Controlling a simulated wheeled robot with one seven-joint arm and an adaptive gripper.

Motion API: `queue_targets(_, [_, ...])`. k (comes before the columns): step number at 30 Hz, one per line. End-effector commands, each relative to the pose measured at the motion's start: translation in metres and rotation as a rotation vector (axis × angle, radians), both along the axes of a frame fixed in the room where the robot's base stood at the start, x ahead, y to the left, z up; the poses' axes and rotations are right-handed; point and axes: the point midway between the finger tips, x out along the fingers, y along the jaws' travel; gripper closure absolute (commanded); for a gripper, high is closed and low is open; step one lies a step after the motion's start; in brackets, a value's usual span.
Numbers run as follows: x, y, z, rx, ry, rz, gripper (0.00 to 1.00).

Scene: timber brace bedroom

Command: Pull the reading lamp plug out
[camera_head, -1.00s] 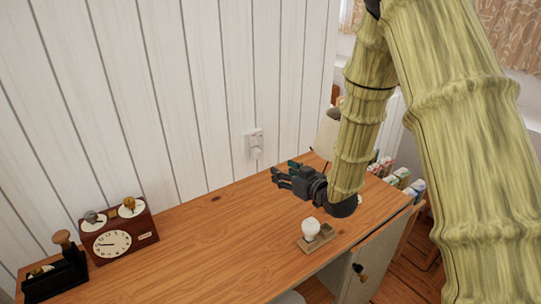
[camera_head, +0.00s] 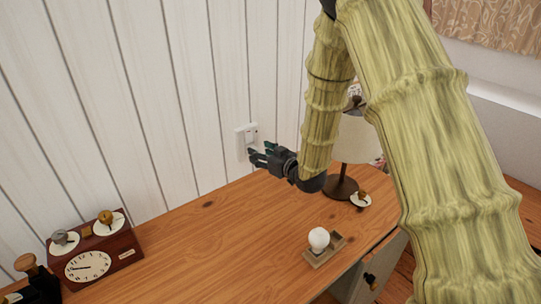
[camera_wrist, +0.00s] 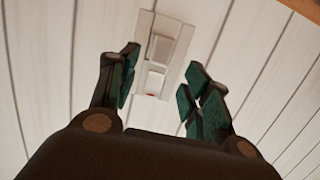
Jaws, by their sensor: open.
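A white wall socket plate (camera_head: 246,134) is on the plank wall above the back of the desk. In the wrist view the plate (camera_wrist: 177,30) lies beyond my fingertips, with a white block (camera_wrist: 162,48) on it and a smaller part with a red mark below. I cannot tell for sure which part is the plug. My gripper (camera_head: 262,153) is open and empty, just in front of and slightly below the plate. Its fingers (camera_wrist: 162,68) appear on either side of the plate, apart from it. The reading lamp (camera_head: 355,142) has a beige shade and dark base, partly behind my arm.
The wooden desk (camera_head: 200,235) has clear room in its middle. A white bulb (camera_head: 318,238) sits on a small wooden tray (camera_head: 336,243). A small white dish (camera_head: 361,201) with a brown knob is near the lamp.

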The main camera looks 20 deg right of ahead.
Motion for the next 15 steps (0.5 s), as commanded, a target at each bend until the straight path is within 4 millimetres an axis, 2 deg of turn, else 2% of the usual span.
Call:
queue_targets(4, [0.02, 0.007, -0.006, 0.001, 0.001, 0.0, 0.52])
queue_targets(15, [0.041, 0.014, -0.012, 0.0, 0.003, -0.002, 0.52])
